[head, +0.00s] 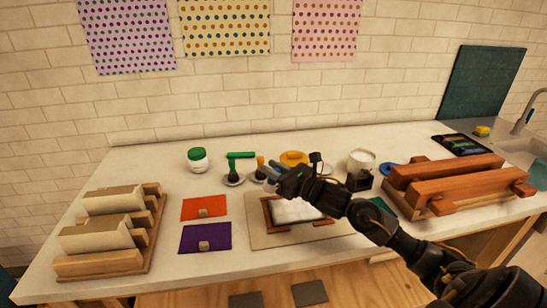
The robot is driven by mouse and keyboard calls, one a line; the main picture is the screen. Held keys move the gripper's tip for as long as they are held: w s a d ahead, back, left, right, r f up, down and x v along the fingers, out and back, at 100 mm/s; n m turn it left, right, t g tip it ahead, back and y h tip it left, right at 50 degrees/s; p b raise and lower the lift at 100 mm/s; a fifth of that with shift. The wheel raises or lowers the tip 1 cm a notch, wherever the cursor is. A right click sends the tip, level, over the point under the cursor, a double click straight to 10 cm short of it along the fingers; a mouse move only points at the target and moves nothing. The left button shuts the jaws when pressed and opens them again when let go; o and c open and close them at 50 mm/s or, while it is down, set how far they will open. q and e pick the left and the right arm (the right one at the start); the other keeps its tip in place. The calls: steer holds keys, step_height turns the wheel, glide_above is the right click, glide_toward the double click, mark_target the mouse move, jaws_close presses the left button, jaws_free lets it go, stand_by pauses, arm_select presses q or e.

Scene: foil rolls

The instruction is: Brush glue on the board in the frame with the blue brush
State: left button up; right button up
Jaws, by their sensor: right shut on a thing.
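My right gripper (279,181) reaches in from the right over the back of the work mat and is shut on the blue brush (273,164). The brush's bristles are hard to make out beside the gripper. The wooden frame (268,216) lies on the beige mat (260,235), with a pale board (290,211) inside it. My right arm covers the right part of the board and frame. Whether glue is on the board cannot be told. My left gripper is not in view.
A green brush (240,155) and a yellow brush (260,162) stand at small saucers behind the mat. A green-lidded jar (197,160) stands to their left. Orange (190,209) and purple (190,240) sheets lie left of the mat. A wooden rack (152,235) and a wooden press (445,178) flank the table.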

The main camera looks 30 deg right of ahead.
steer(key=shift+r+p, duration=0.55)
steer(key=shift+r, duration=0.75)
steer(key=shift+f, duration=0.1)
